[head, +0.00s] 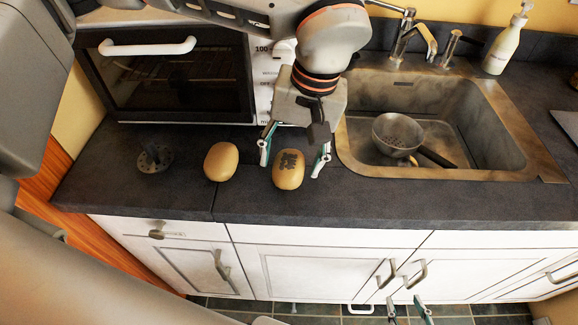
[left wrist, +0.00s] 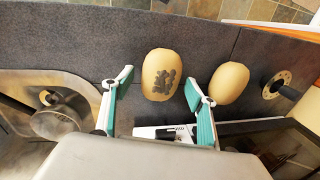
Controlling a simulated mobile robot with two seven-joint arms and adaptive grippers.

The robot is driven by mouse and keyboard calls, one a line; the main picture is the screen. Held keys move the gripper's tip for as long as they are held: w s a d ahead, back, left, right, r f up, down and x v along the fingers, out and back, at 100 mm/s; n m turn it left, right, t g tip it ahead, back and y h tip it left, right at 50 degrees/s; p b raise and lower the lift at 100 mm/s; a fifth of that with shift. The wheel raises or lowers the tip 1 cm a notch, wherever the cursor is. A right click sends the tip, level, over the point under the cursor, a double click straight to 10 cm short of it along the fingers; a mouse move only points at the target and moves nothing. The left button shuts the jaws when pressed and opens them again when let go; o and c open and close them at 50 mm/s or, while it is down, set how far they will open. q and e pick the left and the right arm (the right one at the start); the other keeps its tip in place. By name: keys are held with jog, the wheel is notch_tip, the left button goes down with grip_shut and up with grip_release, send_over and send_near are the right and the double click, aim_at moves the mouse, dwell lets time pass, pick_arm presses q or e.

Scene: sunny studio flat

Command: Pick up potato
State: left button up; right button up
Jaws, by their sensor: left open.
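Two tan, oval, potato-like things lie on the dark worktop. One potato (head: 289,169) has a dark printed patch; it also shows in the left wrist view (left wrist: 160,75). The other, plain one (head: 220,162) lies to its left, and to its right in the left wrist view (left wrist: 228,83). My left gripper (head: 294,158) is open above the marked potato, its fingers apart on either side of it (left wrist: 158,82). It holds nothing. Only the fingertips of my right gripper (head: 407,308) show, low at the bottom edge, apart and empty, in front of the cabinets.
A sink (head: 490,115) with a strainer (head: 397,134) is on the right. An oven (head: 180,80) stands behind the potatoes. A round holder with a peg (head: 154,159) is at the left. A soap bottle (head: 505,42) stands behind the sink. The front worktop strip is clear.

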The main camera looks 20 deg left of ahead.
aim_at(291, 159)
pick_arm(q)
jog(key=shift+f, duration=0.45)
jog(key=c, duration=1.3)
pick_arm(e)
jog(key=shift+f, duration=0.1)
pick_arm(q)
notch_tip(291, 159, up, 20)
jog(key=p, duration=0.2)
jog(key=shift+s+p, duration=0.15)
jog(key=shift+p, duration=0.2)
pick_arm(e)
jog(key=shift+s+a+r, duration=0.15)
jog(key=shift+s+r, duration=0.05)
jog(key=shift+r, duration=0.25)
jog(key=shift+s+a+r, duration=0.15)
jog(key=shift+r, duration=0.25)
